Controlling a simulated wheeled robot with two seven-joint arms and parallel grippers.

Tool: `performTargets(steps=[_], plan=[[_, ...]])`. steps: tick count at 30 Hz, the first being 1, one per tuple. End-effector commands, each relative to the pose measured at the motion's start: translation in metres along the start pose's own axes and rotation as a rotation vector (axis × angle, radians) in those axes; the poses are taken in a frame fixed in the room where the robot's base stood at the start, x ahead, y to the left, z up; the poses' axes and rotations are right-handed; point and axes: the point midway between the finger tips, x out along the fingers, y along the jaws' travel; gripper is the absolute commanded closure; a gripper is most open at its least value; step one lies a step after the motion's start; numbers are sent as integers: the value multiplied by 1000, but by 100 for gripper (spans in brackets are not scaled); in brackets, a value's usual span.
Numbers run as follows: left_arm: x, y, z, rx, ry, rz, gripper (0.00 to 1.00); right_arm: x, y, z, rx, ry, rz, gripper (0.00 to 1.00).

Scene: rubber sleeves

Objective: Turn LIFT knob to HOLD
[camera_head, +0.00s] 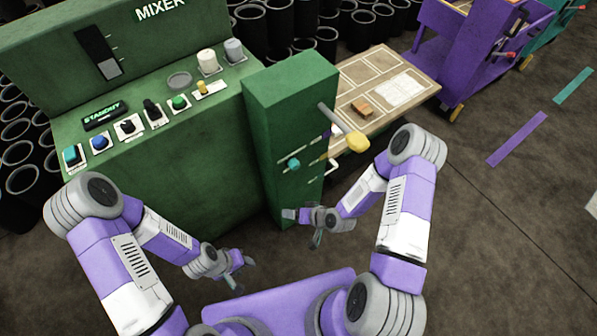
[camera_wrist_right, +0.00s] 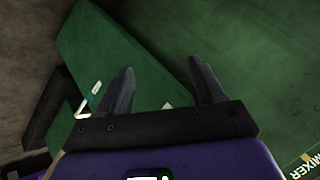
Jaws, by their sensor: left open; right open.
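The green mixer console (camera_head: 200,130) stands at the left in the head view. Its sloped panel carries a black selector knob (camera_head: 127,126), a second black knob (camera_head: 152,108), blue, green and yellow controls. The labels are too small to read, so I cannot tell which knob is LIFT. A teal knob (camera_head: 293,164) sits on the green pedestal beside the console. My left gripper (camera_head: 241,268) is open and empty, low in front of the console. My right gripper (camera_head: 304,227) is open and empty before the pedestal's base; its spread fingers show in the right wrist view (camera_wrist_right: 162,85).
A purple cart (camera_head: 470,50) is at the back right. Black sleeves crowd behind the console. The right floor is mostly clear.

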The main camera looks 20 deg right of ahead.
Motion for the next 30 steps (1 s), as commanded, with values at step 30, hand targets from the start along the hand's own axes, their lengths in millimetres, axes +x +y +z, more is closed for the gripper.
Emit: performTargets(steps=[30], plan=[[50,-19,-2,0,0,0,57,33,27,-153,-136,737,-387,32]])
